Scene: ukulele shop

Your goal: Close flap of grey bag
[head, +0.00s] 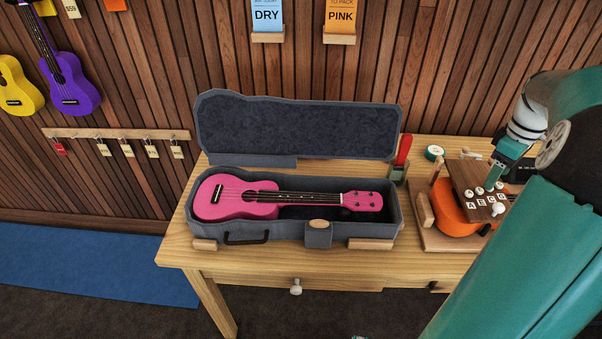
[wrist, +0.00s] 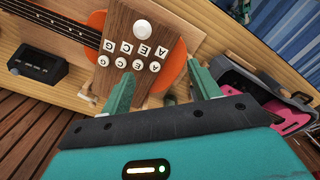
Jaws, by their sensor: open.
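The grey bag (head: 270,231) is a case on the wooden table, with a pink ukulele (head: 235,197) lying inside. Its flap (head: 300,131) stands open at the back, upright and leaning away, dark patterned lining showing. A small tab (head: 318,235) hangs on the front wall. In the wrist view part of the grey bag (wrist: 238,86) shows at the right edge, with pink in it. My gripper (head: 495,176) is right of the bag, over a wooden board with lettered knobs. In the wrist view my gripper (wrist: 162,70) has its fingers apart, nothing held between them.
An orange ukulele (head: 452,212) lies under the wooden board (head: 473,180) at the table's right. A red-handled tool (head: 403,150) and a round teal-rimmed item (head: 434,153) stand between bag and board. The slatted wall is close behind the flap. The table's front strip is clear.

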